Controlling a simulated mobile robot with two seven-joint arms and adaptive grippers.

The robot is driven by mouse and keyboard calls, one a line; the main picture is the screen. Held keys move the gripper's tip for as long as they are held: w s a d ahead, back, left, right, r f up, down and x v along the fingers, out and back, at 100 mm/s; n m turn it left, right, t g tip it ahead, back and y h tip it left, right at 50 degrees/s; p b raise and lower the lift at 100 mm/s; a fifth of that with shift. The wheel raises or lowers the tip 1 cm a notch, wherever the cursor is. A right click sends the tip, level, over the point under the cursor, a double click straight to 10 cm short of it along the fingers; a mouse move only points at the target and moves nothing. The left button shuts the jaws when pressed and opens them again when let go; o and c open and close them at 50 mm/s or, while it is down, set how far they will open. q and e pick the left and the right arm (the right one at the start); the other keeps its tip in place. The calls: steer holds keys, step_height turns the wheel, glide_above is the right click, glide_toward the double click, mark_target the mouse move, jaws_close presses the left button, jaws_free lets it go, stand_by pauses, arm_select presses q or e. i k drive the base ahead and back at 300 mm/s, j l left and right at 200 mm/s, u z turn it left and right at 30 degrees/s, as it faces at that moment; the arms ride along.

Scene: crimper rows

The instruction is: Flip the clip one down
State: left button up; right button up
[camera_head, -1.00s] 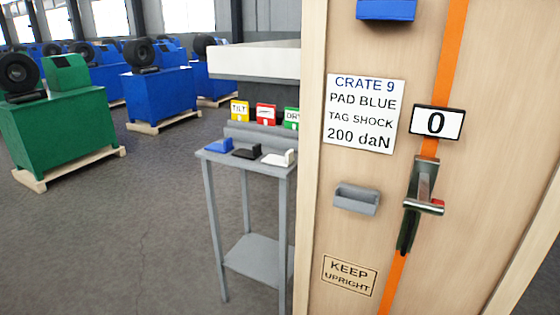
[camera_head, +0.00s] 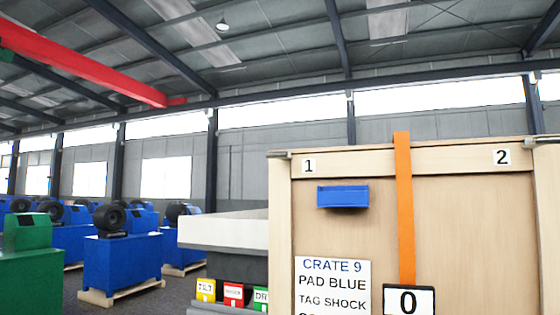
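The wooden crate (camera_head: 470,225) stands at the right, its top edge in view. A small grey metal clip (camera_head: 280,154) sits at its top left corner, beside the tag "1" (camera_head: 308,165). It looks like a short flat strip at the edge; I cannot tell clearly whether it is up or down. Another grey clip (camera_head: 546,139) is at the top right, near the tag "2" (camera_head: 502,156). An orange strap (camera_head: 404,210) runs over the crate's top edge and down its front to a display reading "0" (camera_head: 408,301). Neither gripper is in view.
A blue pad (camera_head: 343,196) is on the crate front, above a sign reading "CRATE 9" (camera_head: 332,285). A pale-topped bench (camera_head: 225,231) with yellow, red and green tags stands left of the crate. Blue machines (camera_head: 122,262) and a green one (camera_head: 28,255) stand further left.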

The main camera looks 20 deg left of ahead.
mark_target(282, 155)
steer(key=i+j+z, duration=0.25)
steer(key=j, duration=1.1)
steer(key=j+z, duration=0.3)
steer(key=j, duration=1)
steer(key=k, duration=0.05)
